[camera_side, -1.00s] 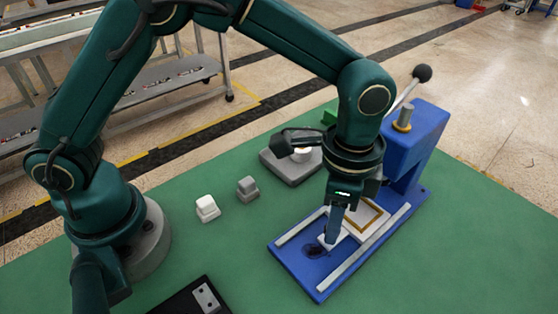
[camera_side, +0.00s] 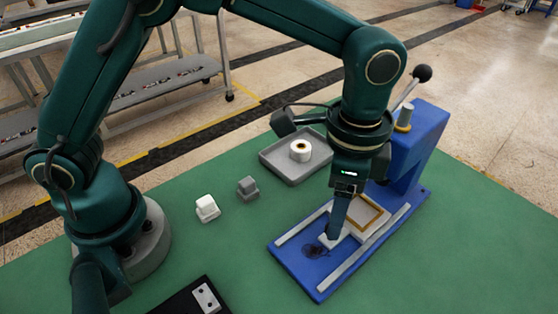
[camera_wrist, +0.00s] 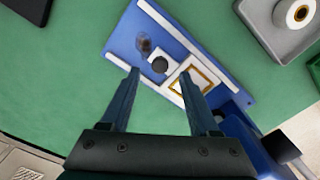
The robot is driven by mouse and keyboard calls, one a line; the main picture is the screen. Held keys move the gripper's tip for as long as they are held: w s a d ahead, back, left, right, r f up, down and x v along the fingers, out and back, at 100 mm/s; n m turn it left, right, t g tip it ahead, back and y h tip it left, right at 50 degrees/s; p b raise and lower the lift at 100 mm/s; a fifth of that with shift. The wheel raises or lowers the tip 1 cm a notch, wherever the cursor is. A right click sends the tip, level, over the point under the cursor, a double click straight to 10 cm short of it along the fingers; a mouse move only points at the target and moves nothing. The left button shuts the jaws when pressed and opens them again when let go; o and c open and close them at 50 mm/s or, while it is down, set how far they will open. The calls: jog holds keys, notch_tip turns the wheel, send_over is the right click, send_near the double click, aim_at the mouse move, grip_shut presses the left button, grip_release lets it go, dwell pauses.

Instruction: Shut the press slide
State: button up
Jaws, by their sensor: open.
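The blue press (camera_side: 415,140) stands at the right of the green table, with a lever and dark ball knob on top. Its low bed (camera_side: 295,262) reaches forward with two pale rails. The white slide (camera_side: 350,232), bearing a gold-edged square frame (camera_side: 372,217), lies between the rails, partly out in front of the press body. My gripper (camera_side: 331,238) points down at the slide's front end. In the wrist view, my open fingers (camera_wrist: 159,73) stand either side of the slide's dark round knob (camera_wrist: 160,65). Contact with the knob cannot be told.
A grey tray (camera_side: 275,164) holding a white and gold ring (camera_side: 300,150) lies behind my gripper. Two small blocks, white (camera_side: 207,208) and grey (camera_side: 248,188), stand left of the press. A black plate (camera_side: 180,300) lies at the front edge. Green table between them is clear.

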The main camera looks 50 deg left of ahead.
jog(key=shift+r, duration=1.1)
jog(key=c, duration=0.8)
jog(key=shift+m, duration=0.7)
grip_shut()
jog(key=shift+a+f+m, duration=0.2)
jog(key=shift+a+m, duration=0.1)
jog(key=shift+m, duration=0.7)
jog(key=m, duration=0.2)
jog(key=shift+s+a+r+m+y, duration=0.1)
jog(key=shift+s+m+y, duration=0.2)
jog(key=shift+s+m, duration=0.1)
jog(key=s+d+r+m+t, duration=0.35)
jog(key=s+m, duration=0.55)
jog(key=m, duration=0.7)
jog(key=shift+g, duration=0.35)
jog(key=x, duration=0.5)
jog(key=a+x, duration=0.1)
jog(key=x, duration=0.2)
jog(key=shift+w+f, duration=0.2)
jog(key=shift+w, duration=0.05)
jog(key=w, duration=0.3)
jog(key=shift+w+a+f, duration=0.1)
jog(key=shift+a+f, duration=0.1)
jog(key=shift+f, duration=0.05)
jog(key=shift+w+a, duration=0.1)
jog(key=shift+w, duration=0.35)
